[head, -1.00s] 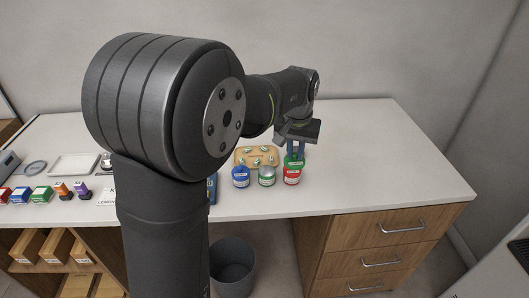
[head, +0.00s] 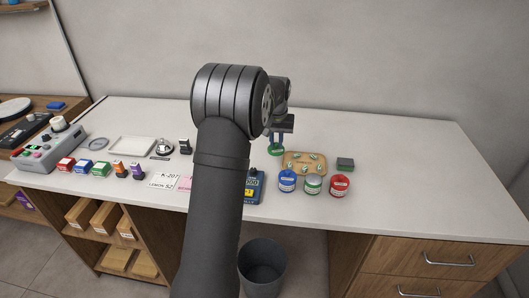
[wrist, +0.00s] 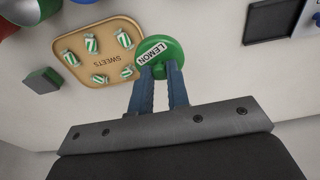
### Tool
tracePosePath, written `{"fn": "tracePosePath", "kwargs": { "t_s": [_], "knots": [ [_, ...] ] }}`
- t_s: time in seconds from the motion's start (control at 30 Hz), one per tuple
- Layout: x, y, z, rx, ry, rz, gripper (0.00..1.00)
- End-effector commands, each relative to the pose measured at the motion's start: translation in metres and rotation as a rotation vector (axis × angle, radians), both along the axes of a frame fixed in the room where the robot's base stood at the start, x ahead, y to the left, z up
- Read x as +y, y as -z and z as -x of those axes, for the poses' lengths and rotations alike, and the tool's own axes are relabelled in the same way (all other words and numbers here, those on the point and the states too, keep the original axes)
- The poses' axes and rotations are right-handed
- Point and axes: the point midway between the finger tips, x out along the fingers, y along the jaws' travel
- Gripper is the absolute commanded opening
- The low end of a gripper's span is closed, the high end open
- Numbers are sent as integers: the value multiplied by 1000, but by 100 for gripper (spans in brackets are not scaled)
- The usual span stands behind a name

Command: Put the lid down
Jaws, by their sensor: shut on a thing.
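The lid (wrist: 175,48) is a round green disc with a white "LEMON" label. My gripper (wrist: 160,72) is shut on it, with the blue fingers at its near edge in the wrist view. In the head view the lid (head: 275,151) is below my gripper (head: 279,139), just left of the sweets board. I cannot tell whether the lid touches the counter. A green-labelled jar (head: 313,187) with a pale grey top stands between a blue jar (head: 287,182) and a red jar (head: 340,186).
The tan sweets board (head: 291,168) with several striped sweets lies close right of the lid. A dark-topped green block (head: 345,164) sits farther right. A blue device (head: 255,189) stands near the front edge. The counter (head: 410,155) is clear at the right and behind.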

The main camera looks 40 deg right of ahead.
Motion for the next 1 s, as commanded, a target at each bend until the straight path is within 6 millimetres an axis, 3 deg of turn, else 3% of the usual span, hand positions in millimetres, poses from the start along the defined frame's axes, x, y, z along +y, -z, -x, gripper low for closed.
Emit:
{"fn": "tracePosePath", "kwargs": {
  "t_s": [0.1, 0.3, 0.47, 0.7, 1.0],
  "knots": [
    [7, 17, -26, 2, -3, -1, 0],
    [13, 30, -49, 0, -1, 0, 0],
    [13, 39, -51, 1, 1, -1, 0],
    [13, 71, -51, 2, 2, 1, 0],
    [13, 73, -51, 1, 2, 2, 0]
  ]
}}
